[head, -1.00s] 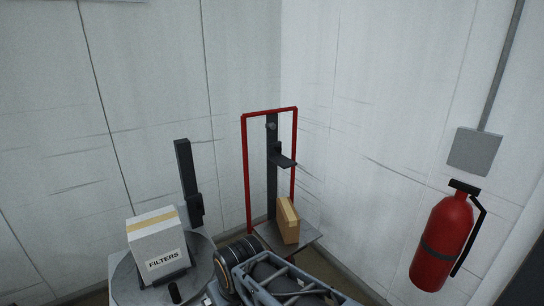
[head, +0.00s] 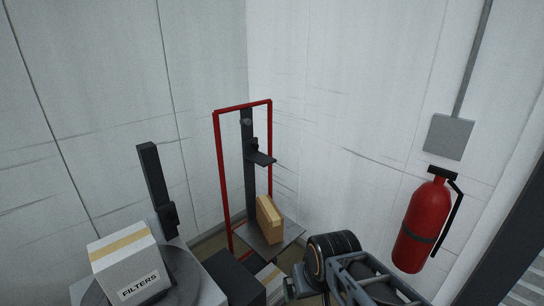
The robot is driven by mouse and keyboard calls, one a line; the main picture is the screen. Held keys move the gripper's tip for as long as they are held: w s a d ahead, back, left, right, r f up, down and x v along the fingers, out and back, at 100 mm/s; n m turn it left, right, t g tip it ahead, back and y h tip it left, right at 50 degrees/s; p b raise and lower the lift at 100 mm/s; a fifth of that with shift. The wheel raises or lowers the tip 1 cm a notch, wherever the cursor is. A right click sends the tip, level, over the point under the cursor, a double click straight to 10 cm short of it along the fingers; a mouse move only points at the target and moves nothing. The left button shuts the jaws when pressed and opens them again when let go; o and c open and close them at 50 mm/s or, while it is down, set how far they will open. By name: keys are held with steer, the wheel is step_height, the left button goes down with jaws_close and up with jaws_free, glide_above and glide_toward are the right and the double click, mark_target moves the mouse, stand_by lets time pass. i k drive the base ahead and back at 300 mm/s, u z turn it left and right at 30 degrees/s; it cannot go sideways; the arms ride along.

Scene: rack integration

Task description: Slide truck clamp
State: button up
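The truck (head: 221,172) has an upright red frame with a dark centre post and stands in the corner. Its dark clamp (head: 262,159) juts out from the post at mid height. My arm enters at the bottom right. Its end, my gripper (head: 291,288), is at the bottom edge, in front of and below the truck and apart from the clamp. Its fingers are too small and cut off to tell open or shut.
A white FILTERS box (head: 126,268) sits on a round grey turntable (head: 184,284) at lower left, beside a dark post (head: 153,178). A dark block (head: 234,280) stands between turntable and truck. A red fire extinguisher (head: 423,226) is on the right. Walls close in behind the truck.

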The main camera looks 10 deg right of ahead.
mark_target(250, 151)
steer(key=z, duration=0.3)
steer(key=k, duration=0.4)
steer(key=z, duration=0.85)
steer(key=i, duration=1.05)
steer(key=u, duration=1.3)
steer(key=i, duration=0.35)
steer(key=u, duration=0.3)
